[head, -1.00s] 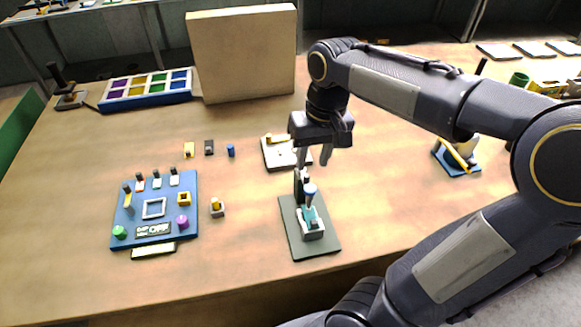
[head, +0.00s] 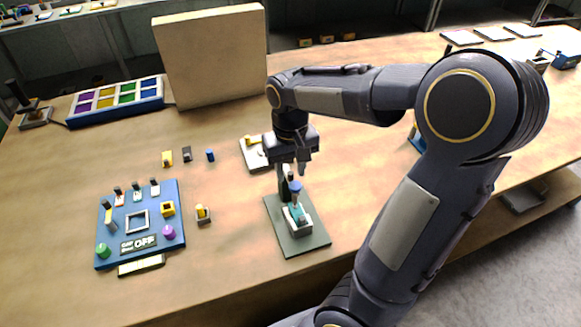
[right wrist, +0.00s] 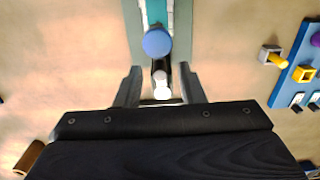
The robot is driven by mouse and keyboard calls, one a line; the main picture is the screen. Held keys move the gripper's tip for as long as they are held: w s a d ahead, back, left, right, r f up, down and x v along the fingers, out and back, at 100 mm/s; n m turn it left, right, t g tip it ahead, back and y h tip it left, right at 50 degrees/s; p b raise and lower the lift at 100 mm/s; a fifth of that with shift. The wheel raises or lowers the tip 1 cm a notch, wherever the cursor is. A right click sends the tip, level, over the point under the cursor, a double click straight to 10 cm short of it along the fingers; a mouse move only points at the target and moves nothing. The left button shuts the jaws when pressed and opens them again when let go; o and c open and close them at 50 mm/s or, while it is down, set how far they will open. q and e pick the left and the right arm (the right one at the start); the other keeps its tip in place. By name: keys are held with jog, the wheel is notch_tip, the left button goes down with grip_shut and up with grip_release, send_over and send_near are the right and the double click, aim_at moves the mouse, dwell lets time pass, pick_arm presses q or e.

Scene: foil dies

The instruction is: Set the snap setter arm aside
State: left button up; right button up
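The snap setter (head: 298,216) stands on a grey-green plate (head: 318,238) near the table's front edge. It has a teal and white body, a blue round knob (head: 295,187) and a dark upright part (head: 285,186) behind. In the right wrist view the blue knob (right wrist: 158,43) lies just beyond my fingers, and a dark part with a white end (right wrist: 161,80) shows between them. My right gripper (head: 292,172) points down over the rear of the setter. Its fingers (right wrist: 160,88) are apart, with gaps on both sides. My left gripper is not in view.
A blue board (head: 150,200) with coloured pieces and an OFF label is left of the setter. A white block with a yellow part (head: 252,156) lies behind the gripper. A tan panel (head: 213,55) and a colour tray (head: 116,100) stand farther back.

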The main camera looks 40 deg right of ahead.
grip_shut()
jog(key=shift+d+n, duration=0.1)
jog(key=shift+n, duration=0.2)
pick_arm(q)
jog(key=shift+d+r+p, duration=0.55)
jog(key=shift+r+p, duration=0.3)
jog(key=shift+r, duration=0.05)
pick_arm(e)
jog(key=shift+w+d+n, duration=0.45)
jog(key=shift+d+n, duration=0.35)
jog(key=shift+n, duration=2.1)
jog(key=shift+w+d+n, duration=0.45)
jog(key=shift+d+n, duration=0.35)
jog(key=shift+n, duration=2.1)
jog(key=shift+w+d+n, duration=0.45)
jog(key=shift+d+n, duration=0.35)
jog(key=shift+n, duration=2.1)
jog(key=shift+r, duration=0.1)
